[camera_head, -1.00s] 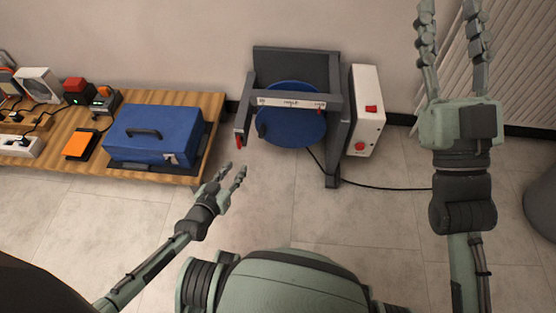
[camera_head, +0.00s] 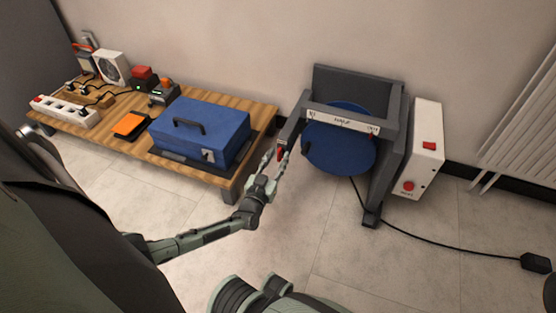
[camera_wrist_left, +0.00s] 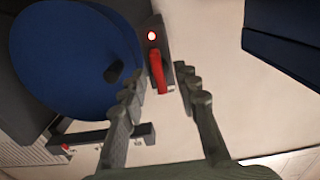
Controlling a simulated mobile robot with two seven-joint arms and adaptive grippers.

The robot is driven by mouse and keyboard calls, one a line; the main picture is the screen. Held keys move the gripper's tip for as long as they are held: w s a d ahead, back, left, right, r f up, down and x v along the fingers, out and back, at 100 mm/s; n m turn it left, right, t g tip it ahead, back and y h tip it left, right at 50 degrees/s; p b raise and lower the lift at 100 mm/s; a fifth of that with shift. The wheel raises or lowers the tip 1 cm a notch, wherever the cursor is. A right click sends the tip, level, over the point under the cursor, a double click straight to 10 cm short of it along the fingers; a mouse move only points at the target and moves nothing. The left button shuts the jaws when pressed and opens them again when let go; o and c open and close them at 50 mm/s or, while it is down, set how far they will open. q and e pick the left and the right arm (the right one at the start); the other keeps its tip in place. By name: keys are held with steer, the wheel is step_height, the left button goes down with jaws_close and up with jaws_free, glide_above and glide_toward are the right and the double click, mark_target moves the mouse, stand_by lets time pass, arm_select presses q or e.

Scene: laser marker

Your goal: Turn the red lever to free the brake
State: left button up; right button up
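The red lever (camera_head: 281,153) hangs on the left front of the dark frame (camera_head: 390,170) that holds a blue disc (camera_head: 340,150). In the left wrist view the lever (camera_wrist_left: 158,74) sits below a round red light or pivot on the dark bar. My left gripper (camera_head: 276,160) is at the lever in the head view. In the wrist view my left gripper (camera_wrist_left: 160,76) is open, with the lever showing between its fingertips. I cannot tell whether they touch it. My right gripper is out of view.
A white control box (camera_head: 425,150) with red buttons stands right of the frame. A wooden bench (camera_head: 262,115) at left holds a blue case (camera_head: 205,130), a power strip (camera_head: 65,112) and small devices. A black cable crosses the floor at right.

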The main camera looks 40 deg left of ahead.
arm_select(q)
steer(key=shift+w, duration=0.15)
steer(key=shift+c, duration=0.5)
jaws_close()
